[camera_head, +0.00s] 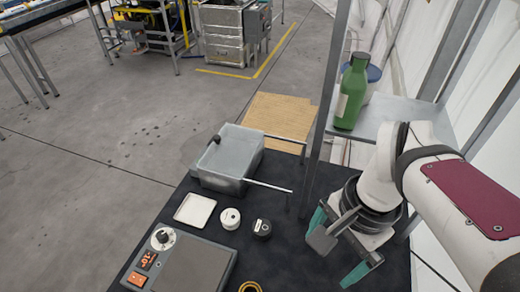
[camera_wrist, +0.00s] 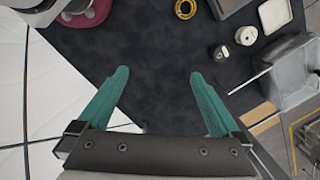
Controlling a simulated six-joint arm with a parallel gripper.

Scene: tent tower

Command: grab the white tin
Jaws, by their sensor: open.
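The white tin (camera_head: 230,219) is small and round with a dark mark on top. It stands upright on the dark mat between a white square dish and a black tin with a pale top (camera_head: 262,228). In the wrist view the white tin (camera_wrist: 246,36) is at the upper right, beside the black tin (camera_wrist: 221,54). My gripper (camera_head: 339,246) is open and empty, with its teal fingers wide apart, above the mat to the right of both tins. In the wrist view only bare mat shows between the fingertips (camera_wrist: 158,74).
A white square dish (camera_head: 195,209) and a grey bin (camera_head: 245,167) with rods lie beyond the tins. A grey scale-like device (camera_head: 207,249) is front left; a yellow ring (camera_head: 250,287) is at the front. A green bottle (camera_head: 352,95) stands on the shelf (camera_head: 400,112), beside an upright post (camera_head: 322,110).

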